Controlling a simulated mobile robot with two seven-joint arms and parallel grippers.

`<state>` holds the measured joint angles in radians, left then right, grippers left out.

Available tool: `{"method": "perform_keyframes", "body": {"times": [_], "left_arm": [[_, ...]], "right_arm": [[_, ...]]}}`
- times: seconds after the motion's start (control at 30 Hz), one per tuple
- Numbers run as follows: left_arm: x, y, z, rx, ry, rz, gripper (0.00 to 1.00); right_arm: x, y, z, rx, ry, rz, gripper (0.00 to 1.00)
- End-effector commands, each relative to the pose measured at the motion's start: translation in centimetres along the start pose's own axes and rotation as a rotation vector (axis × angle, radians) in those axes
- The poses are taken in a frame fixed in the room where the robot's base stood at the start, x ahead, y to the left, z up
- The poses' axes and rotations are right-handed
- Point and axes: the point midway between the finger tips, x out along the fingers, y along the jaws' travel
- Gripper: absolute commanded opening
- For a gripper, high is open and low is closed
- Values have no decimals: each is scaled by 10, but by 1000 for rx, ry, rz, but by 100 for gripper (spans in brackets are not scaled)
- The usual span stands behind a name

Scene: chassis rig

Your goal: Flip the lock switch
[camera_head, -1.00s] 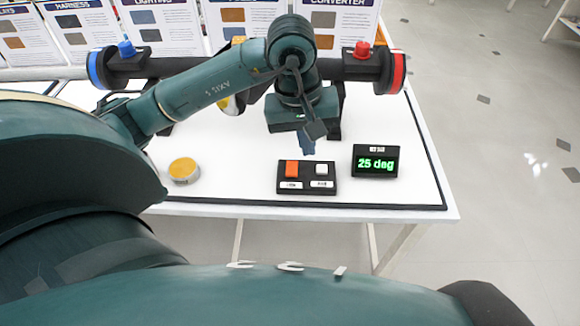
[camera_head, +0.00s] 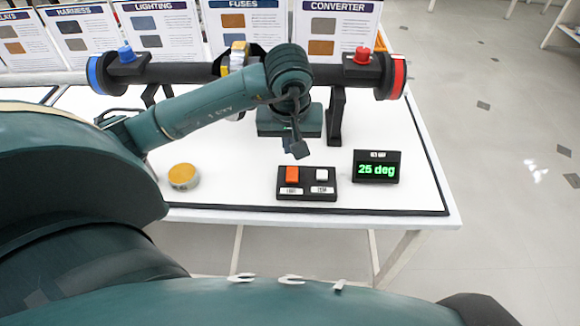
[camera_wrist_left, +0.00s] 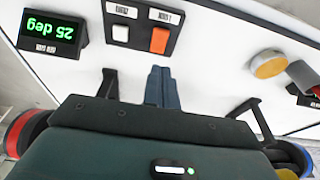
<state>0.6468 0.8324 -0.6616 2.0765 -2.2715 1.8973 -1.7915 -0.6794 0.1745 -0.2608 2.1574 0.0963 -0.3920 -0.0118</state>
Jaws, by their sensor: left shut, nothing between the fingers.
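A black switch box (camera_head: 307,194) sits on the white table near its front edge. It carries an orange switch (camera_head: 292,174) on the left and a white switch (camera_head: 322,175) on the right, each with a small label below that I cannot read. My left gripper (camera_wrist_left: 161,72) is shut and empty. Its fingertips point toward the box in the left wrist view, near the orange switch (camera_wrist_left: 160,40), with a gap showing. My right gripper is out of view.
A display (camera_head: 376,167) reading 25 deg stands right of the box. A round yellow-topped piece (camera_head: 183,176) lies to the left. A black horizontal tube (camera_head: 345,73) on stands, with blue and red ends, crosses behind. Upright cards (camera_head: 336,30) line the back.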

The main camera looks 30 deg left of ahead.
Motion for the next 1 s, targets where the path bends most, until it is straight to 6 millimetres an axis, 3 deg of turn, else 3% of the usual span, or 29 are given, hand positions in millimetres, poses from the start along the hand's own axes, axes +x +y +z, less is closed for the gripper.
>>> {"method": "perform_keyframes", "body": {"times": [0.2,0.4,1.0], "left_arm": [[47,0,3,1,-6,-2,0],[70,0,12,1,-3,0,0],[80,-3,13,1,1,-1,0]], "right_arm": [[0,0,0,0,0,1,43],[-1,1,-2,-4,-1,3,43],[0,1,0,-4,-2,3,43]]}}
